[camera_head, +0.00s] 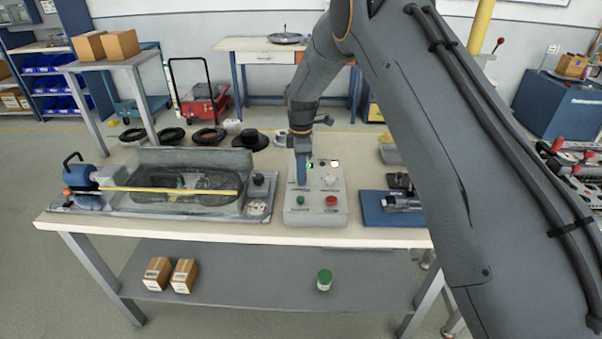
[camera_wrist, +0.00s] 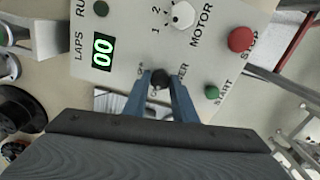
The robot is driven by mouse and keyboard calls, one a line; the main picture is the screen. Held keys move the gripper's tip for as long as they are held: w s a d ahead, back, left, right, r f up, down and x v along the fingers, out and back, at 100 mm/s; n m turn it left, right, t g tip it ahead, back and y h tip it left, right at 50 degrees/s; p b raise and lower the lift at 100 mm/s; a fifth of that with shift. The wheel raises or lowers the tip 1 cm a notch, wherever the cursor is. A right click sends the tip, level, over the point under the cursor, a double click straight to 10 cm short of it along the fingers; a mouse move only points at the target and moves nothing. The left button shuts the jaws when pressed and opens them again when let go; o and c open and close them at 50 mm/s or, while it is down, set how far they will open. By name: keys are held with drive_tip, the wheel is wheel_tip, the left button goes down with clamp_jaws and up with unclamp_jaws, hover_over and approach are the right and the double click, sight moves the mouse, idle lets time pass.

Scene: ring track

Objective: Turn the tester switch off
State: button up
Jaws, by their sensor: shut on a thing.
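The control box (camera_head: 316,217) stands on the table in the head view. In the head view my gripper (camera_head: 302,175) points down onto the box's upper left.
A clear-walled tank (camera_head: 190,205) with a yellow bar (camera_head: 170,190) stands left of the box. A blue tray (camera_head: 380,214) with a device lies to the right. Several dark rings (camera_head: 171,136) lie along the table's back. My arm covers the right side.

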drive_tip(key=m+b, duration=0.2)
drive_tip(key=m, duration=0.1)
drive_tip(key=shift+f+m+b, duration=0.1)
drive_tip(key=shift+m+b, duration=0.25)
drive_tip(key=shift+m, duration=0.05)
drive_tip(key=m+b, duration=0.2)
drive_tip(key=m, duration=0.3)
drive_tip(key=shift+w, duration=0.1)
drive_tip(key=m+b, duration=0.1)
drive_tip(key=m, duration=0.4)
drive_tip(key=shift+b, duration=0.3)
drive_tip(key=shift+m+b, duration=0.3)
drive_tip(key=shift+m, duration=1.8)
drive_tip(key=o, duration=1)
drive_tip(key=shift+o, duration=0.2)
drive_tip(key=shift+r+b, duration=1.1)
drive_tip(key=shift+r, duration=2.9)
